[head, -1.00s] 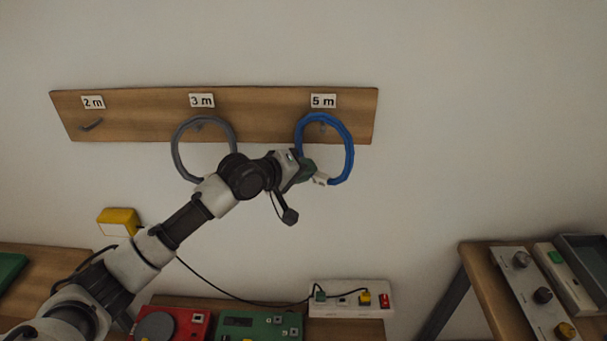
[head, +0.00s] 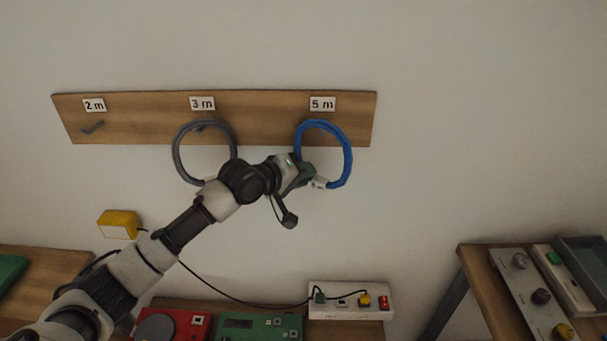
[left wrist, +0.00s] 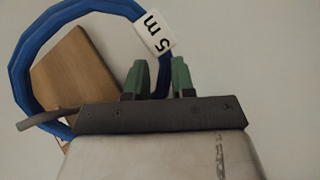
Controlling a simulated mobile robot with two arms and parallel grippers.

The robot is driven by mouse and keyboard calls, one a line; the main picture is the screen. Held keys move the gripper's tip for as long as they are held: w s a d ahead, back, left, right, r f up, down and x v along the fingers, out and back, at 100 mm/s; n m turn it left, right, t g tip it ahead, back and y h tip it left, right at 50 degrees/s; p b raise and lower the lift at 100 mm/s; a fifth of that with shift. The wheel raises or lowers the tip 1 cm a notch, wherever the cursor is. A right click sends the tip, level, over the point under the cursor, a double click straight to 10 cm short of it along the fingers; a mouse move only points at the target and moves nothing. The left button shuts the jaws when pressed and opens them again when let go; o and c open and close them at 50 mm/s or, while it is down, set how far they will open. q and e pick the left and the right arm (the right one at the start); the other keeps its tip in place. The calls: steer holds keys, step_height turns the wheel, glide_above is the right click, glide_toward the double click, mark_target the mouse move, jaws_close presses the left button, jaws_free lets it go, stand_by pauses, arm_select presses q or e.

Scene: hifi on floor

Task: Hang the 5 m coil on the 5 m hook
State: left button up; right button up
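The 5 m coil (head: 348,150) is a blue ring with a white tag, hanging in front of the wooden board under the "5 m" label (head: 323,104). Its top is at the 5 m hook (head: 322,132), which is small and partly hidden there. In the left wrist view the hook (left wrist: 38,120) crosses the blue ring (left wrist: 22,70); exact contact is unclear. My left gripper (head: 312,179) is at the ring's lower left. Its green fingers (left wrist: 158,80) are on both sides of the ring, closed on it, beside the "5 m" tag (left wrist: 155,33). My right gripper is out of view.
A grey coil (head: 176,150) hangs under the "3 m" label. The 2 m hook (head: 93,127) is bare. Below are a white power strip (head: 350,300), red and green devices, and a yellow box (head: 118,223) on the wall. A bench (head: 480,280) stands at right.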

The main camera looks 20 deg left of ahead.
arm_select(q)
steer(key=o, duration=0.4)
steer(key=shift+w+f, duration=0.15)
steer(key=shift+w, duration=0.1)
steer(key=shift+s, duration=0.15)
steer(key=b+v, duration=0.3)
steer(key=v, duration=0.8)
steer(key=shift+f+b, duration=1)
steer(key=shift+f, duration=2.45)
steer(key=shift+d, duration=0.1)
steer(key=shift+s+d+p, duration=0.55)
steer(key=shift+s+p, duration=0.55)
steer(key=shift+s, duration=0.75)
steer(key=shift+s+d+p, duration=0.5)
steer(key=shift+s+p, duration=0.65)
steer(key=shift+s, duration=0.7)
steer(key=shift+s+d+p, duration=0.55)
steer(key=shift+s+p, duration=0.55)
steer(key=shift+s, duration=0.8)
